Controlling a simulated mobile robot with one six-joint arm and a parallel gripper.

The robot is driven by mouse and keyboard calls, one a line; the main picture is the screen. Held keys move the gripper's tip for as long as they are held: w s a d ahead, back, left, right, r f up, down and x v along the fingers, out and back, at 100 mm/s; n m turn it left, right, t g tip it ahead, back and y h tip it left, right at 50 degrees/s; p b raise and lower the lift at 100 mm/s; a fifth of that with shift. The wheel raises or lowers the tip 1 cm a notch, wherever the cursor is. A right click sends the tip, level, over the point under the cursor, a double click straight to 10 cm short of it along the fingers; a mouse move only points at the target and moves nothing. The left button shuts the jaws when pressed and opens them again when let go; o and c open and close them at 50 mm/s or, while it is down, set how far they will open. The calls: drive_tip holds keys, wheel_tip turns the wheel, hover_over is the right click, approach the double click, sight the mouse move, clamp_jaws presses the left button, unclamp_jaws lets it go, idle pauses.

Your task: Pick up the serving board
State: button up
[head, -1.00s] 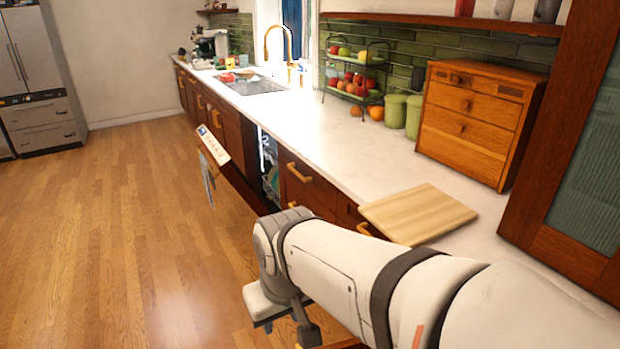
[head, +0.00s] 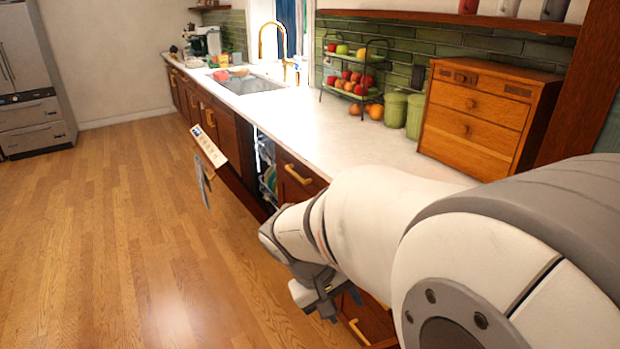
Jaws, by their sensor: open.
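The serving board is out of sight now; my own arm covers the part of the counter where the board lay a second ago as a pale wooden slab. My gripper (head: 318,300) is at the lower middle of the head view, beyond my arm and low in front of the cabinet fronts. It is open, its fingers are small and partly hidden, and I see nothing between them.
The white counter (head: 315,135) runs back to a sink (head: 255,84). A wooden drawer box (head: 480,115), green canisters (head: 394,109) and a fruit stand (head: 357,90) stand along its back. The dishwasher door (head: 232,178) hangs open. The wood floor (head: 120,220) is clear.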

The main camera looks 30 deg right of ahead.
drive_tip(key=w+d+f+n+t+h+p, duration=0.1)
drive_tip(key=w+d+h, duration=0.3)
drive_tip(key=d, duration=0.5)
drive_tip(key=w+d+f+n+t+h+p, duration=0.1)
drive_tip(key=w+d+h, duration=0.3)
drive_tip(key=d, duration=0.6)
drive_tip(key=w+d+f+n+t+h+p, duration=0.1)
drive_tip(key=w+d+f+t+h, duration=0.2)
drive_tip(key=w+d, duration=0.4)
drive_tip(key=shift+w+d+f+n+h, duration=0.2)
drive_tip(key=shift+d+h, duration=0.2)
drive_tip(key=shift+d, duration=0.2)
drive_tip(key=shift+w+d+f+n+h, duration=0.1)
drive_tip(key=shift+d+n+h, duration=0.1)
drive_tip(key=shift+d+h, duration=0.3)
clamp_jaws()
